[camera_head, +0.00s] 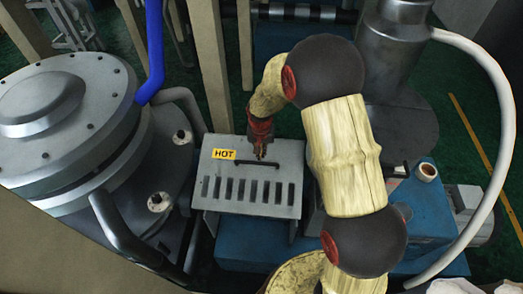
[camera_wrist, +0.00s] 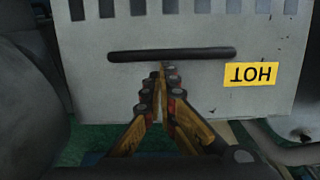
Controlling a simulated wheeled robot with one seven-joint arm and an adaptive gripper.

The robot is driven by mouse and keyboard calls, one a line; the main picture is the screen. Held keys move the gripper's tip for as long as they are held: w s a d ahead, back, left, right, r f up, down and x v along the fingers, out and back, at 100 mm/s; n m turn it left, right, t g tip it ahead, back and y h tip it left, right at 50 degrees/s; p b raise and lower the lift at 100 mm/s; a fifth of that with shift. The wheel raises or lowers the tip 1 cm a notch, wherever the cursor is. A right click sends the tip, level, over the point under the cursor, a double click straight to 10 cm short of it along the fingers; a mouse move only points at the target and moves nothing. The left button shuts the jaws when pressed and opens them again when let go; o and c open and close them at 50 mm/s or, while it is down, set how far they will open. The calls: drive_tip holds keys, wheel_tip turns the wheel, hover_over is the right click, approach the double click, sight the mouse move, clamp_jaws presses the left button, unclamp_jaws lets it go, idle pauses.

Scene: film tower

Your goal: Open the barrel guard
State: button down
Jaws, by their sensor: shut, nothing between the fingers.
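The barrel guard (camera_head: 222,182) is a grey metal cover with a row of dark slots and a yellow HOT label (camera_head: 224,154). It sits lowered over the machine between the round vessel and my arm. A black bar handle (camera_head: 243,163) runs across its top. In the wrist view, the guard (camera_wrist: 90,75) appears turned around, with its handle (camera_wrist: 200,52) crossing ahead of the fingers. My gripper (camera_head: 260,156) is shut and empty, its tips at the handle's middle, on the side away from the slots. In the wrist view, the fingertips (camera_wrist: 162,68) look very near the handle; I cannot tell whether they touch.
A large round metal vessel (camera_head: 65,110) with pipes stands at left. A blue hose (camera_head: 154,50) rises beside it. Beige posts (camera_head: 207,60) stand behind the guard. A grey cylinder (camera_head: 390,50) and a white hose (camera_head: 500,100) are at right. A blue base (camera_head: 245,255) lies below.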

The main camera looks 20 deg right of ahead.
drive_tip(key=b, duration=0.4)
hover_over(260, 178)
wheel_tip(260, 178, down, 4)
drive_tip(key=shift+r, duration=0.1)
drive_tip(key=shift+w+d+r+p, duration=0.1)
drive_tip(key=shift+w+r+p, duration=0.15)
drive_tip(key=shift+r, duration=0.25)
drive_tip(key=r, duration=0.1)
drive_tip(key=w+r, duration=0.1)
drive_tip(key=r+p, duration=0.1)
drive_tip(key=r, duration=0.1)
drive_tip(key=shift+w+d, duration=0.3)
wheel_tip(260, 178, up, 8)
drive_tip(key=s+b, duration=0.1)
drive_tip(key=s, duration=0.1)
drive_tip(key=shift+s+a, duration=0.15)
drive_tip(key=shift+a, duration=0.25)
